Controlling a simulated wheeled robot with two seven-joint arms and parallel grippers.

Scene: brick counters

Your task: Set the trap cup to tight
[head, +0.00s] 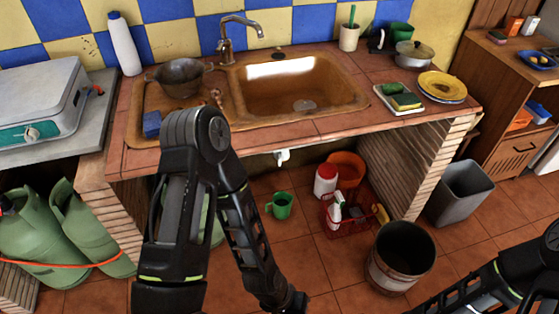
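A small white fitting (282,156) hangs just below the front edge of the sink counter, under the basin. It looks like part of the drain trap, but it is too small to tell how its cup is set. The rest of the drain is hidden by the counter. My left arm rises in front of the counter and bends down to the bottom edge, below and left of the fitting. Its gripper is out of frame. My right arm shows at the bottom right corner, and its gripper is out of frame too.
The sink (290,88) sits in the tiled counter above. Below it on the floor are a green mug (280,206), a red basket (345,215) with bottles and an orange bowl (348,167). A bucket (400,258) and grey bin (461,193) stand right. Gas cylinders (40,235) stand left.

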